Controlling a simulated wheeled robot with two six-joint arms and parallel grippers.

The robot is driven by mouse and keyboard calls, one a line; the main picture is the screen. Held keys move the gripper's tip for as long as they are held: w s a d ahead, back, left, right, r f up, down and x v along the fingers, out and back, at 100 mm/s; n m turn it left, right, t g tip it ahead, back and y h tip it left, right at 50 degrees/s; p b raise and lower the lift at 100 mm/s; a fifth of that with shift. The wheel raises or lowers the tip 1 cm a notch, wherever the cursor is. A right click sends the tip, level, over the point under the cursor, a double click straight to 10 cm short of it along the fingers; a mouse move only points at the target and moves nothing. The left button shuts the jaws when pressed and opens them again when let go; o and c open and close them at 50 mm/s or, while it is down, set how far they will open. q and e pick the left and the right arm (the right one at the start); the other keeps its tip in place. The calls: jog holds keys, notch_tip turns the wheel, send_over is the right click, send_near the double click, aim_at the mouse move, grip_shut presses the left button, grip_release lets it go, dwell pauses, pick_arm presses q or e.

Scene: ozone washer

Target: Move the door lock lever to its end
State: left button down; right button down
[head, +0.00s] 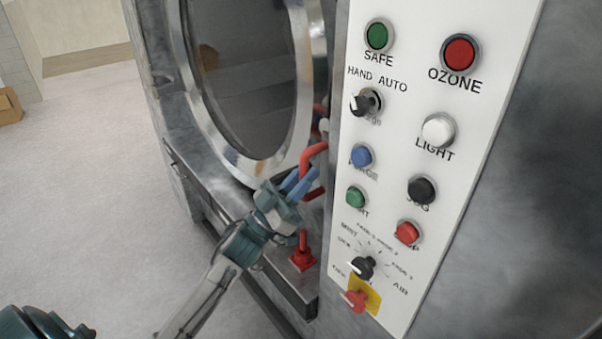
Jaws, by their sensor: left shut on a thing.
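The door lock lever (315,151) is a red bent bar beside the lower right edge of the round door, next to the control panel. My left gripper (302,182), with blue fingers, reaches up from the lower left and is shut on the red lever. The fingers hide part of the lever, so the exact grip is hard to see. The round door (245,70) has a dark window and a shiny metal ring, and it looks closed. My right gripper is not in view.
The white control panel (410,165) with several buttons and knobs stands close on the right. A red fitting (303,252) rises from the ledge below my left gripper. Pale floor (95,190) lies open on the left, with a brown box (9,106) at the far edge.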

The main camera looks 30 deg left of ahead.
pick_arm(q)
jog(key=shift+r+n, duration=0.25)
jog(key=shift+n, duration=0.05)
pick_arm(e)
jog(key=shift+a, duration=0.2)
